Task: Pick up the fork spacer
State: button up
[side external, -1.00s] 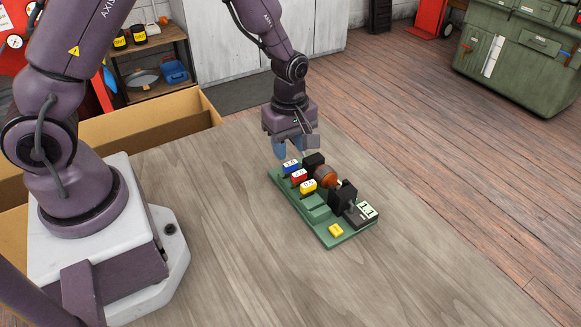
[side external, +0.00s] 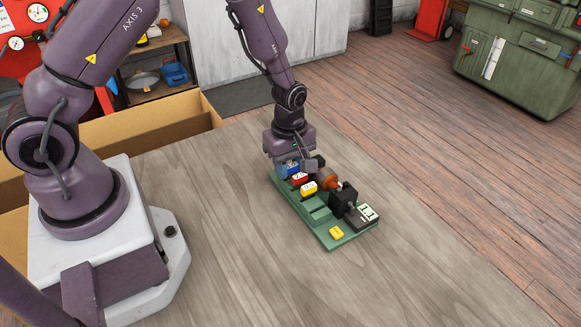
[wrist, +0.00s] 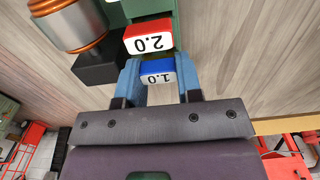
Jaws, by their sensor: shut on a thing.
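My gripper (side external: 293,165) is down at the far left end of the green fixture tray (side external: 320,214). In the wrist view, its two blue-padded fingers (wrist: 159,68) are shut on the sides of a blue block with a white face marked 1.0 (wrist: 158,78). The block also shows between the fingers in the side view (side external: 291,170), partly hidden. It appears to be still at its place in the row on the tray. A red block marked 2.0 (wrist: 149,42) sits just beyond it, apart from the fingers. No label tells which block is the fork spacer.
A yellow block (side external: 309,188) follows the red one in the row. A copper-wound rotor (side external: 327,178) lies beside the row with black supports (side external: 343,196). A small yellow piece (side external: 336,232) and a display (side external: 367,212) are at the near end. The wooden table (side external: 230,240) around is clear.

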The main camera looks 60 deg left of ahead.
jog(key=shift+r, duration=0.1)
jog(key=shift+r, duration=0.2)
jog(key=r, duration=0.3)
jog(key=shift+s+r, duration=0.15)
jog(key=shift+s, duration=0.1)
jog(key=s+r, duration=0.9)
jog(key=s, duration=0.5)
jog(key=w+d+f, duration=0.1)
jog(key=w+d, duration=0.4)
jog(key=w, duration=0.5)
jog(key=w+d+f, duration=0.2)
jog(key=w+d, duration=0.4)
jog(key=w, duration=0.4)
jog(key=shift+a+f, duration=0.15)
jog(key=shift+f, duration=0.85)
jog(key=shift+a+f, duration=0.1)
jog(key=shift+f, duration=0.85)
